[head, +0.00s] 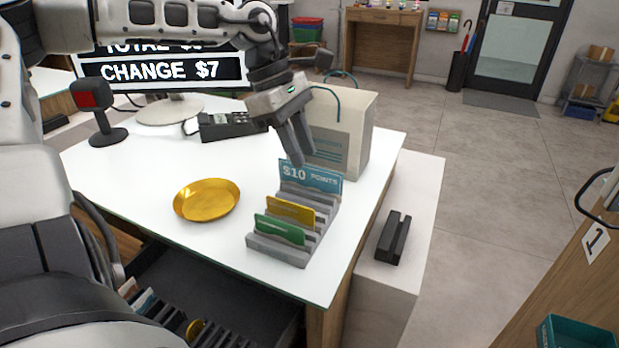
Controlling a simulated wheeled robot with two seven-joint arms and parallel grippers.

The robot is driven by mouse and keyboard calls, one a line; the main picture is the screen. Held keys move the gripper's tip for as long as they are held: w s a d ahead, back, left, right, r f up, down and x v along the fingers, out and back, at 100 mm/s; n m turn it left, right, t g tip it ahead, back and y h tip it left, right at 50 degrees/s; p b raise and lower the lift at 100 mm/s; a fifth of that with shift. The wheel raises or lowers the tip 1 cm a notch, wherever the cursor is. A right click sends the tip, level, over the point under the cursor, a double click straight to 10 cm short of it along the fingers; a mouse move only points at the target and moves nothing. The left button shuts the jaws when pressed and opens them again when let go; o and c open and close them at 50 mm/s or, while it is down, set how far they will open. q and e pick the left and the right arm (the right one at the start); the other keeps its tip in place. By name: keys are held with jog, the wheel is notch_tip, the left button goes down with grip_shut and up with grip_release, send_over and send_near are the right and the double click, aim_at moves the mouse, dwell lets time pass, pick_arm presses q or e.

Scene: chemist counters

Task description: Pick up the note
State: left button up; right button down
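Paper notes (142,302) lie in the open cash drawer at the lower left, partly hidden by my arm. A grey stepped rack (280,252) on the white counter holds a blue "$10 points" card (311,178), a yellow card (290,212) and a green card (279,231). I cannot tell which of these the task calls the note. My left gripper (304,158) points down just above the blue card, in front of a paper bag. Its fingers look close together, seen obliquely, and I cannot tell whether they touch the card. My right gripper is not in view.
A gold dish (207,200) stands left of the rack. A cream paper bag (345,130), a card terminal (225,125), a scanner (97,108) and a screen (165,70) stand behind. A black holder (393,238) lies on the lower ledge. The counter's front left is clear.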

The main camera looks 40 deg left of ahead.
aim_at(309, 170)
pick_arm(q)
jog(key=x, duration=0.4)
jog(key=shift+d+p, duration=0.15)
jog(key=shift+p, duration=0.2)
jog(key=shift+f, duration=0.1)
jog(key=shift+f+b, duration=0.25)
jog(key=shift+b, duration=0.4)
grip_shut()
